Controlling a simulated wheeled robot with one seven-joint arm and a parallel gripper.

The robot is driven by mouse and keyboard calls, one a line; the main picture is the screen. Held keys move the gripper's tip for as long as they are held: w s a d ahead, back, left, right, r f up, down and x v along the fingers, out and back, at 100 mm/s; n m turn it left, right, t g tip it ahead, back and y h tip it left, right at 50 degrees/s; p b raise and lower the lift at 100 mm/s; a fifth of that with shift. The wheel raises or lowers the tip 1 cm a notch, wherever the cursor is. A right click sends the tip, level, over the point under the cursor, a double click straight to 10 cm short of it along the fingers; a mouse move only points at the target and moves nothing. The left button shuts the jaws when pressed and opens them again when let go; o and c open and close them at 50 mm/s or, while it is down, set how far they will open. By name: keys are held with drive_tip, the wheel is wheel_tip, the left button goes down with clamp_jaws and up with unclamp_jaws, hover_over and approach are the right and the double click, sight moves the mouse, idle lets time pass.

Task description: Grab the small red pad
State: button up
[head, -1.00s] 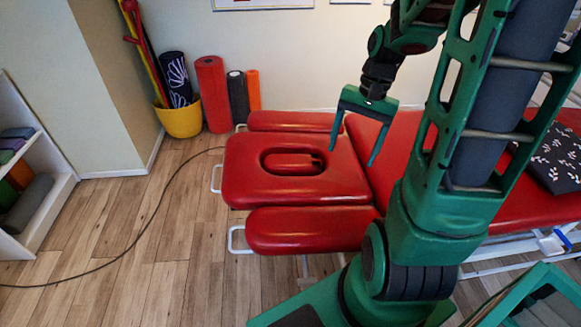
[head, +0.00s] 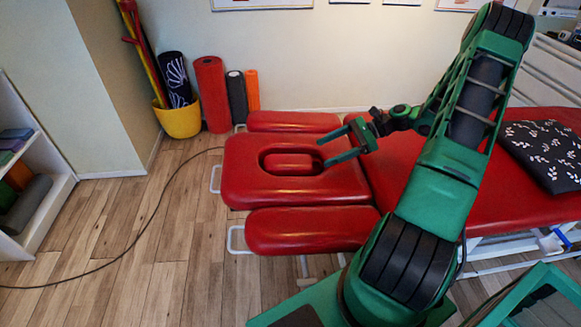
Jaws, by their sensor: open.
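A small red pad (head: 290,162) shows inside the dark oval opening in the headrest (head: 245,170) of the red treatment table. I cannot tell whether it lies on something within the opening or below it. My gripper (head: 323,153) is open and points left, over the right end of the opening. Its two green fingers are spread, with nothing between them. The fingertips are just to the right of the small pad and appear apart from it.
Long red armrests (head: 305,229) flank the headrest at front and back. A dark patterned cloth (head: 545,152) lies on the table at right. A yellow bucket (head: 178,120) and several rolls stand by the wall. The wooden floor at left is clear except for a cable (head: 152,218).

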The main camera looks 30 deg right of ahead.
sight(301, 159)
drive_tip(key=shift+w+d+f+m+t, duration=0.2)
drive_tip(key=shift+w+m+t, duration=0.1)
drive_tip(key=shift+m, duration=0.1)
drive_tip(key=x, duration=1)
drive_tip(key=shift+a+r, duration=0.2)
drive_tip(key=shift+a, duration=0.25)
drive_tip(key=c, duration=0.9)
drive_tip(key=shift+r, duration=0.15)
